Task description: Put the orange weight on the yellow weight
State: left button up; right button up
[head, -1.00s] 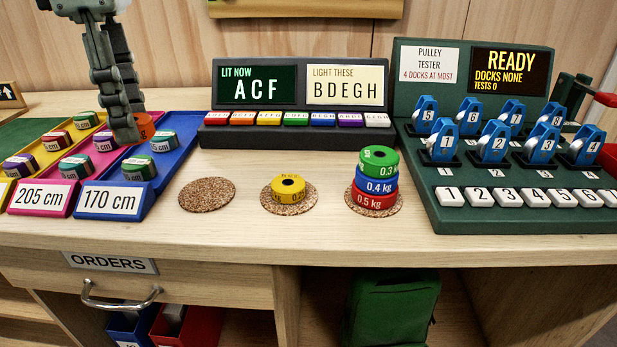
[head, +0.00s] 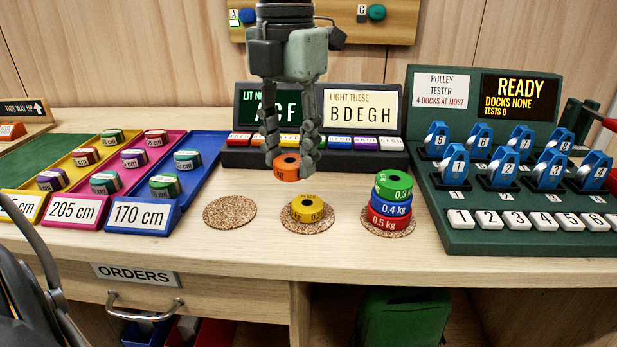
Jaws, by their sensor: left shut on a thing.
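The orange weight (head: 287,168) is a small ring, held between the fingertips of my left gripper (head: 289,160). The gripper points down and is shut on it. The yellow weight (head: 306,209) lies flat on the middle cork disc (head: 306,228). In the head view the orange weight shows just above and slightly left of the yellow one, apart from it. A dark, curved part at the lower left edge may be mine. My right gripper is not recognisable in view.
A stack of green, blue and red weights (head: 391,203) stands on the right cork disc. The left cork disc (head: 230,213) is bare. Behind is a letter panel with coloured keys (head: 240,140). Trays (head: 195,192) are at left, the pulley tester (head: 432,220) at right.

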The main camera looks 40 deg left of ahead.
aim_at(307, 203)
pick_arm(q)
jog(key=shift+w+d+f, duration=0.3)
jog(key=shift+w+f, duration=0.15)
jog(key=shift+w, duration=0.2)
jog(key=shift+w+d+f, duration=0.25)
jog(key=shift+w+f, duration=0.15)
jog(key=shift+w, duration=0.2)
notch_tip(307, 203, down, 4)
jog(key=shift+r, duration=0.1)
pick_arm(e)
jog(key=shift+s+d+f, duration=0.1)
jog(key=shift+s+f, duration=0.1)
jog(key=shift+f, duration=0.35)
jog(key=shift+s+d+f, duration=0.1)
jog(key=shift+s+f, duration=0.05)
jog(key=shift+f, duration=0.35)
